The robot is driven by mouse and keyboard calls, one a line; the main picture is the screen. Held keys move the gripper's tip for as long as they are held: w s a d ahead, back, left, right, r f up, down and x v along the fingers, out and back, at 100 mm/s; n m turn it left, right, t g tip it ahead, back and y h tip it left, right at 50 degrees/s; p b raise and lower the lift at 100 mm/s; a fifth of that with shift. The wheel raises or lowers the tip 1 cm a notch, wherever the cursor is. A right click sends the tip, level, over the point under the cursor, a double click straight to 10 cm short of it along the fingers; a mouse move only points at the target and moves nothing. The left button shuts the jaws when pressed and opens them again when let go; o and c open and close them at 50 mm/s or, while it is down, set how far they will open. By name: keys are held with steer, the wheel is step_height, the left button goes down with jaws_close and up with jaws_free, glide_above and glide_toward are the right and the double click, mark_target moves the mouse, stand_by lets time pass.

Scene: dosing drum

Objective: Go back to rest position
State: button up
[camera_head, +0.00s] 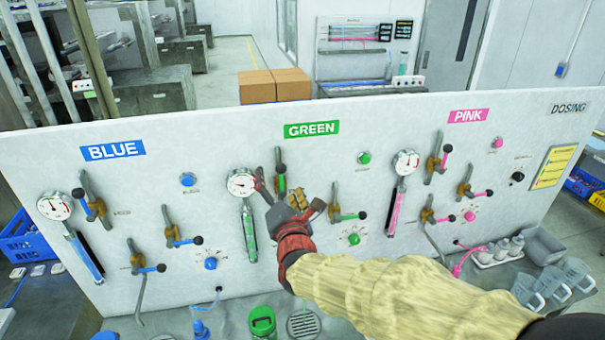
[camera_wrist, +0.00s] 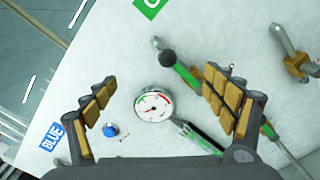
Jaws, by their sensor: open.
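My gripper (camera_head: 288,196) is in front of the green section of the white dosing panel (camera_head: 345,108), just below the upper green lever (camera_head: 281,180). It also shows in the wrist view (camera_wrist: 160,84), with its two padded fingers wide apart and nothing held between them. In the wrist view the black-knobbed green lever (camera_wrist: 186,76) runs behind the right finger; contact cannot be told. The green section's round gauge (camera_wrist: 153,104) shows between the fingers, and also left of my gripper in the head view (camera_head: 241,182). My arm reaches in from the lower right.
Blue valves and levers (camera_head: 95,208) are at the left of the panel, pink ones (camera_head: 438,165) at the right. A green container (camera_head: 262,322) and a drain grate (camera_head: 303,326) are below. White jugs (camera_head: 540,287) stand at lower right.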

steer(key=shift+v, duration=0.85)
steer(key=s+a+f+m+g, duration=0.2)
steer(key=s+f+m+g, duration=0.25)
steer(key=f+m, duration=0.5)
steer(key=s+d+f+m+g+b, duration=0.2)
steer(key=s+d+f+m+g, duration=0.3)
steer(key=s+f, duration=0.3)
steer(key=s+d+f+m+h+b, duration=0.1)
steer(key=s+d+f+m+b, duration=0.3)
steer(key=d, duration=0.4)
steer(key=s+d+f+m+g+h+b, duration=0.1)
steer(key=s+d+f+m+h+b, duration=0.1)
steer(key=s+d+m+b, duration=0.4)
steer(key=s+d+f+m+g+h+b, duration=0.1)
steer(key=s+d+f+m+h+b, duration=0.1)
steer(key=s+d+f+m+b, duration=0.3)
steer(key=s+d+b, duration=0.4)
steer(key=d+b, duration=0.1)
steer(key=d, duration=0.1)
steer(key=shift+s+d+f+m, duration=0.25)
steer(key=shift+s+f+m, duration=0.05)
steer(key=shift+m, duration=0.05)
